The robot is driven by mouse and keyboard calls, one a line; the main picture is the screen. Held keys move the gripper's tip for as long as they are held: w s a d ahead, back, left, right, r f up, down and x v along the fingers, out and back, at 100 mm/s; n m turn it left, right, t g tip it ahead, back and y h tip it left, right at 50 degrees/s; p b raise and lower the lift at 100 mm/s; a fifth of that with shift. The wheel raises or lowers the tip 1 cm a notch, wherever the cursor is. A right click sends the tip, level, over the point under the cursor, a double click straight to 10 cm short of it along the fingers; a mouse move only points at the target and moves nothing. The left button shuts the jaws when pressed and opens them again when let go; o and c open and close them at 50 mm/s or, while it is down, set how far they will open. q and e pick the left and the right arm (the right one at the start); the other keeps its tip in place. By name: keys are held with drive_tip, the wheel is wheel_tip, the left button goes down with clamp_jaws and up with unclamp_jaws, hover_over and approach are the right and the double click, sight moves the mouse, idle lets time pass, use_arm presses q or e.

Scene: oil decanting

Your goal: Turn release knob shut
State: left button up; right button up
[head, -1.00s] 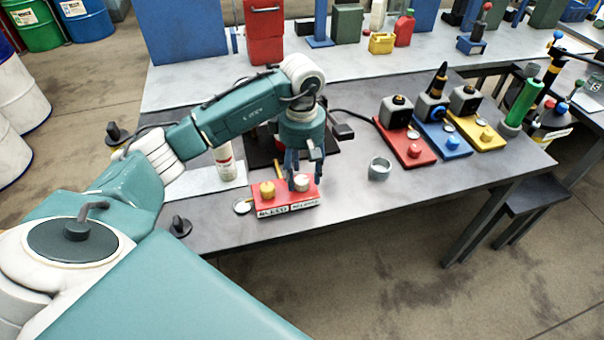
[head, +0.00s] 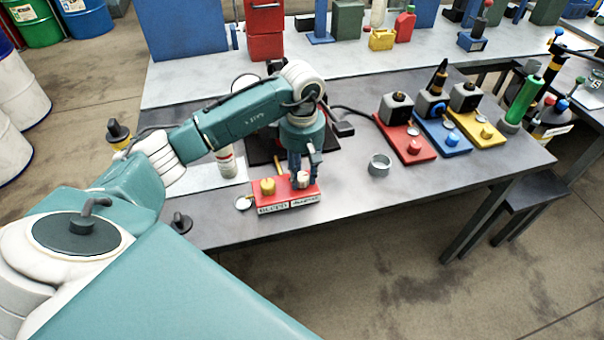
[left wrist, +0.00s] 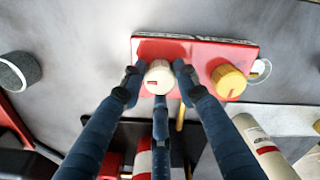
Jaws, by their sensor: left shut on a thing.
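The red block (head: 285,198) stands on the grey bench with the labels BLEED and RELEASE on its front. The cream release knob (head: 303,181) is on its right part, and the brass bleed knob (head: 267,187) is on its left. My left gripper (head: 302,174) comes down from above and is shut on the release knob. In the left wrist view the blue fingers surround the cream knob (left wrist: 158,77), which bears a small red mark. The brass knob (left wrist: 228,80) stands clear beside them there. My right gripper is not in view.
A small gauge (head: 243,203) sits at the block's left end. A grey metal cup (head: 379,166) stands to the right. Red (head: 408,146), blue (head: 441,138) and yellow (head: 476,129) pump units stand farther right. A white and red bottle (head: 226,160) is behind. The front right bench is clear.

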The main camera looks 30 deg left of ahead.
use_arm(q)
drive_tip(key=n+b, duration=0.2)
drive_tip(key=n, duration=0.2)
drive_tip(key=shift+f, duration=0.1)
drive_tip(key=n+b, duration=0.1)
drive_tip(key=n, duration=0.3)
drive_tip(key=shift+b, duration=0.35)
drive_tip(key=n+b, duration=0.1)
drive_tip(key=n, duration=0.6)
drive_tip(key=n+b, duration=0.1)
drive_tip(key=n, duration=0.1)
drive_tip(key=shift+r+n, duration=0.2)
drive_tip(key=shift+n, duration=0.1)
drive_tip(key=shift+w, duration=0.1)
drive_tip(key=o, duration=1.2)
drive_tip(key=shift+c, duration=0.2)
